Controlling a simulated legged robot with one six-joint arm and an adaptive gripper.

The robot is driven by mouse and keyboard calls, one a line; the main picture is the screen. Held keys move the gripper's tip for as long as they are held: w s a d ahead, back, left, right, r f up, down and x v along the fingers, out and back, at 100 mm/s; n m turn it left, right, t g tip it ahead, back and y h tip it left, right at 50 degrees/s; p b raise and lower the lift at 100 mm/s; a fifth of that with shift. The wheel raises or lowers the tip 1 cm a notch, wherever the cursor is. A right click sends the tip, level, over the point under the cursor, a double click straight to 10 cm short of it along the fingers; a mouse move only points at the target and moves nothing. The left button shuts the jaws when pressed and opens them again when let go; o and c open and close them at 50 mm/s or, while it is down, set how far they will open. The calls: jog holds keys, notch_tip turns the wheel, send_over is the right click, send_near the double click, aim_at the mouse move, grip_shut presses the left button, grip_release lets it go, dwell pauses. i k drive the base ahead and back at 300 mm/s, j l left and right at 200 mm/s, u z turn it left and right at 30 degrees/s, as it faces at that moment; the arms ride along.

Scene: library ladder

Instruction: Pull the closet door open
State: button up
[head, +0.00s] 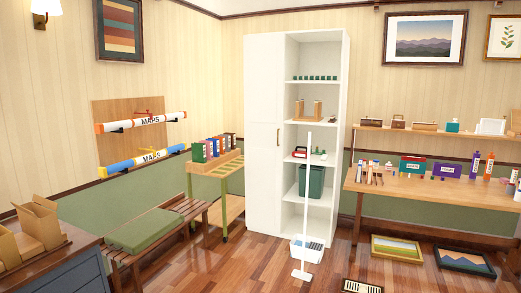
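A tall white closet (262,75) stands against the back wall at the middle of the head view. Its left half is covered by a white closet door (263,180) that looks shut. A small brownish handle (278,138) sits on the right edge of the door at mid height. The right half is open shelving (314,80) with small items on it. My gripper is not in the head view.
A mop (307,210) and a white bucket (307,248) stand in front of the open shelves. A binder cart (216,162) and a slatted bench (160,243) are left of the closet. A workbench (430,192) is right. Framed pictures (397,248) lie on the floor.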

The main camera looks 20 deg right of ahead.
aim_at(264, 56)
jog(key=i+z, duration=0.3)
jog(key=i, duration=5.45)
